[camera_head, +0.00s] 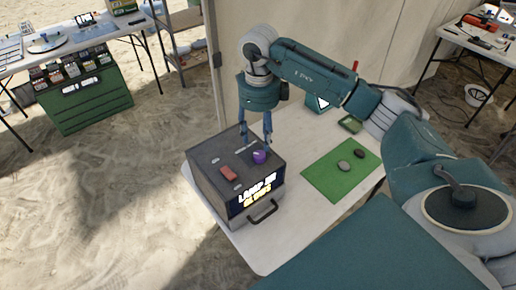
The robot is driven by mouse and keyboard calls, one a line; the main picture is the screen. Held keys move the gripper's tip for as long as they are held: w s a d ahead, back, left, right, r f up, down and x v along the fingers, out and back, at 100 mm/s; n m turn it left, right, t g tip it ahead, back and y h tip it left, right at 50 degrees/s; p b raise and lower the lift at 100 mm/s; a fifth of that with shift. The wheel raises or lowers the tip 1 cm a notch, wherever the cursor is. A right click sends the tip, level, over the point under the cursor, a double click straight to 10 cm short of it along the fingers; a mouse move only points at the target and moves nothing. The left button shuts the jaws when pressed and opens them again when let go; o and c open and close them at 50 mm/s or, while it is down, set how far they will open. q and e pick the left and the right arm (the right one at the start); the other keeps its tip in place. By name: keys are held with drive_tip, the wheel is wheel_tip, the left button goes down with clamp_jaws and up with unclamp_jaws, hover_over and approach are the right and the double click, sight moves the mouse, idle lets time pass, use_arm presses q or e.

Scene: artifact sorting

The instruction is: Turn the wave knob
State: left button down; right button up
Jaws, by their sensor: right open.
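A dark grey box (205,166) stands on the white table. Its top carries a purple knob (259,156), a red block-like control (228,173) and small pale labels. Its front has a lit display (256,191) and a handle (262,212). The purple knob appears to be the wave knob, but I cannot read its label. My right gripper (256,138) points down over the far right part of the box top, with its fingers apart around or just above and behind the purple knob. I cannot tell whether they touch it. My left gripper is not in view.
A green mat (328,186) with two stones, a grey one (344,165) and a dark one (359,153), lies right of the box. A small green tray (350,124) lies farther back. Bare white tabletop (262,250) shows in front. Other tables stand at the upper left and upper right.

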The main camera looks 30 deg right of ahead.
sight(259, 154)
wheel_tip(259, 154, down, 6)
drive_tip(key=shift+r+p, duration=0.1)
drive_tip(key=shift+p, duration=0.7)
drive_tip(key=shift+f, duration=0.7)
drive_tip(key=shift+c, duration=1.2)
drive_tip(key=c, duration=0.9)
